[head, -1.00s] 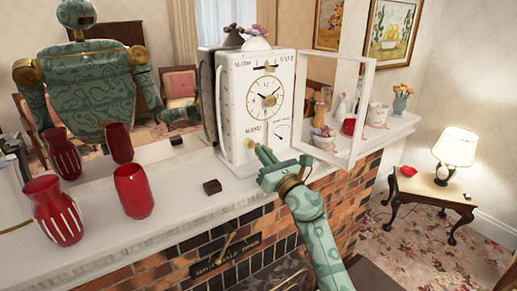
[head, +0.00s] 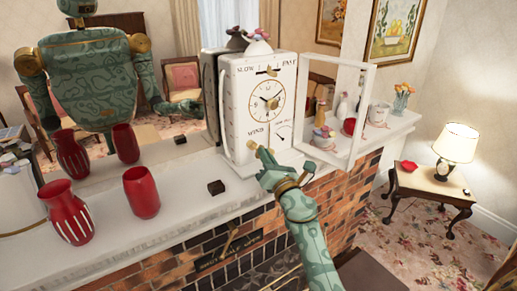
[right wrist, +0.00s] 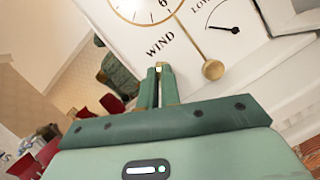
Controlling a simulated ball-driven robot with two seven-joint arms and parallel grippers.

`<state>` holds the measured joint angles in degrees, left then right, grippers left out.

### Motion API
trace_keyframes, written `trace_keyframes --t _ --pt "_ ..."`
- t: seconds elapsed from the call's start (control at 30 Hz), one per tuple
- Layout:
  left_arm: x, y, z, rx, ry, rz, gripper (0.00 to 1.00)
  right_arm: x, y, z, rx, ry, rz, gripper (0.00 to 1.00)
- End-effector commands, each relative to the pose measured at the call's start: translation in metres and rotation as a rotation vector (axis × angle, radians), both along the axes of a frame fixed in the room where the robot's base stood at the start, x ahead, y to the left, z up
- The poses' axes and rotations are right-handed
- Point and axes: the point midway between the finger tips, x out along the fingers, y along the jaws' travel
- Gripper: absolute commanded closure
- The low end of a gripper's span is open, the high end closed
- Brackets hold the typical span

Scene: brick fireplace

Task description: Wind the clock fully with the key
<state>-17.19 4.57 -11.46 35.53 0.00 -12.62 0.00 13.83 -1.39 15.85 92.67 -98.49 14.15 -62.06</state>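The white clock (head: 262,90) stands upright on the mantel, its glass door frame (head: 340,100) swung open to the right. A brass key (head: 252,145) is at the winding point below the word WIND, low on the clock's front. My right gripper (head: 263,154) is shut on the key, its fingers nearly together and pointing at the clock. In the right wrist view, the fingers (right wrist: 158,86) stand below WIND with a bit of brass at their tips; how far the key sits in is hidden. A brass disc on a rod (right wrist: 213,70) projects from the dial. My left gripper is not in view, except perhaps mirrored.
Red vases (head: 141,192) and a small dark block (head: 215,187) stand on the mantel (head: 180,215) left of the clock. Cups and figurines (head: 378,113) stand to its right. A mirror behind reflects me. A lamp table (head: 425,187) stands at the right.

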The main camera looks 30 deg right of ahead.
Motion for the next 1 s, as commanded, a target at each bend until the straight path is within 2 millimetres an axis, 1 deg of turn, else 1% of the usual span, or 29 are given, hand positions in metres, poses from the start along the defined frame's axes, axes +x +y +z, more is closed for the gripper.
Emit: trace_keyframes --t 0.03,0.4,0.57,0.83,1.0 --pt "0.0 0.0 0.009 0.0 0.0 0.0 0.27 0.0 0.0 0.004 0.034 0.005 0.0 1.0" --pt "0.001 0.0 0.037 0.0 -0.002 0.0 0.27 0.001 0.0 0.004 0.275 0.023 0.001 1.0" --pt "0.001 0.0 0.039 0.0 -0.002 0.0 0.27 0.001 0.0 0.001 0.32 0.025 0.001 1.0" --pt "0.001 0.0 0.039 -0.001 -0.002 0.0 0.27 0.001 0.0 0.0 0.321 0.025 0.001 1.0" --pt "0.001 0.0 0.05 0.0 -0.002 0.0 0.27 0.001 0.0 0.004 0.383 0.031 0.002 1.0"
